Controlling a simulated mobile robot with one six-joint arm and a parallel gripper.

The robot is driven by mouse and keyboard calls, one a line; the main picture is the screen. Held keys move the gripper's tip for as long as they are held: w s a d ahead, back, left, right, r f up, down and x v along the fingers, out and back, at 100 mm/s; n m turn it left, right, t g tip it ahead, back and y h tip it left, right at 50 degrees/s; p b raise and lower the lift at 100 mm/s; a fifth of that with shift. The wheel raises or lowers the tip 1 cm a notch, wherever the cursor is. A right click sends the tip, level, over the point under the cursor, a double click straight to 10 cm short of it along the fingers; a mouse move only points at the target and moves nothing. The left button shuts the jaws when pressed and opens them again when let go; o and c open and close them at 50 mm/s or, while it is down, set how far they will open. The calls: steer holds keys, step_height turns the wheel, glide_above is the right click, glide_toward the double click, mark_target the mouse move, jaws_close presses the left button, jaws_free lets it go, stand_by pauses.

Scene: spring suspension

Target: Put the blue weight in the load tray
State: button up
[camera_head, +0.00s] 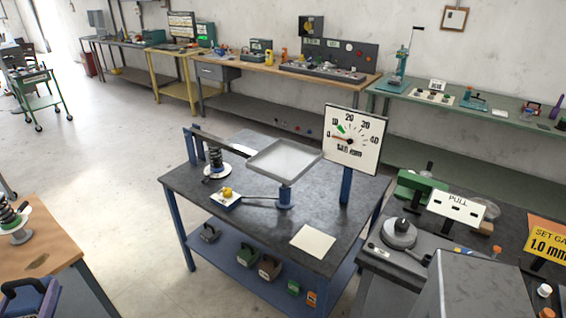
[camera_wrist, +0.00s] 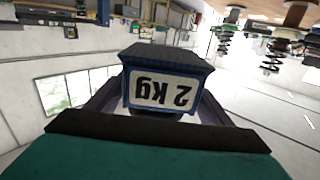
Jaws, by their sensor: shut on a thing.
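The blue weight (camera_wrist: 163,60), labelled "2 kg", fills the middle of the wrist view, its label upside down there. My gripper (camera_wrist: 159,108) is shut on it; its purple-grey fingers show on both sides of the weight. In the head view a dark blue and purple shape (camera_head: 28,299) at the lower left edge looks like the weight and gripper, partly cut off. The load tray (camera_head: 283,158) is a grey square tray with a raised rim, empty, on a blue post at the middle table. The held weight is well away from it, to the left.
The dark table (camera_head: 325,199) also bears a dial (camera_head: 353,140), a black spring (camera_head: 215,158), a small block with a yellow knob (camera_head: 227,196) and a pale sheet (camera_head: 313,241). Other weights (camera_head: 270,267) sit on its lower shelf. A wooden bench (camera_head: 55,243) stands left; floor lies between.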

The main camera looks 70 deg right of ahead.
steer(key=s+d+r+m+g+h+b, duration=0.1)
steer(key=s+d+m+g, duration=0.15)
steer(key=d, duration=1.05)
steer(key=s+d+r+m+g+h+b, duration=0.1)
steer(key=s+d+r+g, duration=0.15)
steer(key=d, duration=0.95)
steer(key=s+d+r+m+g+h, duration=0.1)
steer(key=d+m+g, duration=0.15)
steer(key=d, duration=1.05)
steer(key=s+d+r+m+g+b, duration=0.1)
steer(key=s+d+g, duration=0.3)
steer(key=s+d, duration=0.9)
steer(key=s+d+r+m+g+b, duration=0.1)
steer(key=s+d+r+m+g, duration=0.2)
steer(key=s+d, duration=1.1)
steer(key=shift+d+r+m+g, duration=0.35)
steer(key=shift+d+g, duration=0.2)
steer(key=shift+g, duration=0.1)
steer(key=p, duration=0.3)
glide_above(279, 158)
steer(key=a, duration=0.2)
steer(key=shift+s+d+f, duration=0.1)
steer(key=shift+d+f, duration=0.1)
steer(key=shift+f, duration=0.45)
steer(key=shift+d, duration=0.75)
steer(key=shift+a+f+p, duration=0.1)
steer(key=shift+f+p, duration=0.35)
steer(key=shift+f, duration=1.35)
